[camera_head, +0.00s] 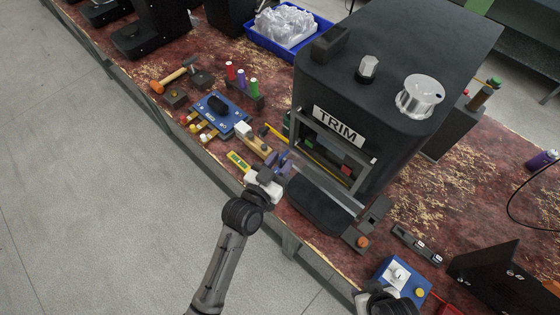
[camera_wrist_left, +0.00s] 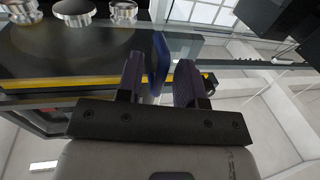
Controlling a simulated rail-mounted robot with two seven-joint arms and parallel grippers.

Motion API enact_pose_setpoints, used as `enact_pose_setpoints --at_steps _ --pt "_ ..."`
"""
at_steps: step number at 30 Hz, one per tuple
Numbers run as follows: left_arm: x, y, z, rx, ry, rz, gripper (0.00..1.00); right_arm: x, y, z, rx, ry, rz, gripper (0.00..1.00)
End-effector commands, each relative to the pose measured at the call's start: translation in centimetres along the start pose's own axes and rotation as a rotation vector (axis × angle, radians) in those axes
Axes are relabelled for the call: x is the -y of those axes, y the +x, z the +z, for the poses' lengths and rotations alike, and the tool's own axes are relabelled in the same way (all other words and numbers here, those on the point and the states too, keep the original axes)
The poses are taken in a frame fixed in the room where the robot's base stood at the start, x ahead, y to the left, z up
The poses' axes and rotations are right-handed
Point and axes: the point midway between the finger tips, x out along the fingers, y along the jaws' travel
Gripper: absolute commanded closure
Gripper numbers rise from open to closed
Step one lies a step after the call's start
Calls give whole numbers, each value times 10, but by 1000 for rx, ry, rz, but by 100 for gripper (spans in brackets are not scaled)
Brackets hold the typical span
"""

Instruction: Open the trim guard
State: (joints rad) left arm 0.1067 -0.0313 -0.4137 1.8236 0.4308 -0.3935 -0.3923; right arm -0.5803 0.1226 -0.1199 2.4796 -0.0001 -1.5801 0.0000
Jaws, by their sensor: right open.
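The trim machine (camera_head: 420,70) is a dark housing with a TRIM label above a framed front opening. A clear panel (camera_head: 330,190), which looks like the guard, slants across the front below the opening; how far open it stands is hard to tell. My left gripper (camera_head: 279,162) is at its left end. My right gripper (camera_head: 385,303) shows only partly at the bottom edge, beside a blue box.
The blue box (camera_head: 402,274) has a white knob and yellow button. A blue fixture (camera_head: 222,114), hammer (camera_head: 175,75), coloured bottles (camera_head: 241,80) and yellow level (camera_head: 238,161) lie left of the machine. A blue tray (camera_head: 262,42) stands behind. The floor in front is clear.

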Motion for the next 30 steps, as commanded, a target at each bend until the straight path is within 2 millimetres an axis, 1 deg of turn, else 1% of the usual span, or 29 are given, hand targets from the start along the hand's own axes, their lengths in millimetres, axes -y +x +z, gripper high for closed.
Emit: enact_pose_setpoints --at_steps 8,19,30 --pt "0 1 0 0 0 0 66 0 0 0 0 1 -1 57" --pt "0 0 0 0 0 0 100 1 0 0 -1 4 -4 57" --pt "0 0 0 1 1 0 100 1 0 0 -1 4 -3 57"
